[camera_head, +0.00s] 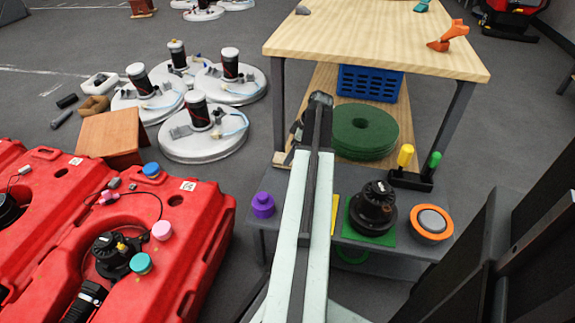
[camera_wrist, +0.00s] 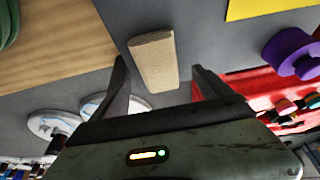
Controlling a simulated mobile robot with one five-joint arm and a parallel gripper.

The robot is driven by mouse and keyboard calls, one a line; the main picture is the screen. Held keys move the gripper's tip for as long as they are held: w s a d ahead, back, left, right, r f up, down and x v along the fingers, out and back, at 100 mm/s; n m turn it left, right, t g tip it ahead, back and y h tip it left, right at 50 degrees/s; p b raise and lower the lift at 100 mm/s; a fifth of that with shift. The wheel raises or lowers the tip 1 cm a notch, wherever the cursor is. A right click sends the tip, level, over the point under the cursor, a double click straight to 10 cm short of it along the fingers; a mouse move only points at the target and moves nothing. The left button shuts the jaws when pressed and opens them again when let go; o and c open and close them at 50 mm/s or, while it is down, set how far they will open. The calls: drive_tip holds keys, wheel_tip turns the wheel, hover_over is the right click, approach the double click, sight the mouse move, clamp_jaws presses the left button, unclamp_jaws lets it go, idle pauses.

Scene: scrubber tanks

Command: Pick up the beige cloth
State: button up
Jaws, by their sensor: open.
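The beige cloth (camera_wrist: 154,62) is a small folded, ribbed block on a grey surface in the wrist view. It lies ahead of the gap between the fingers of my gripper (camera_wrist: 160,76). The fingers are apart, one to each side of the cloth in the picture, and nothing is held. I cannot tell how far the fingertips are above the surface. I cannot make the cloth out in the head view, where my arm covers part of the grey bench (camera_head: 290,190).
On the bench are a purple knob (camera_head: 263,205), a black motor part (camera_head: 373,208) and an orange-rimmed disc (camera_head: 431,223). Green pads (camera_head: 364,131) lie on the wooden table's lower shelf beside it. Red tanks (camera_head: 190,235) stand left.

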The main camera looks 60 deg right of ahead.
drive_tip(key=b+x, duration=0.3)
drive_tip(key=x, duration=0.1)
drive_tip(key=shift+f, duration=0.25)
drive_tip(key=shift+r, duration=0.2)
drive_tip(key=shift+f, duration=0.25)
drive_tip(key=c, duration=1.4)
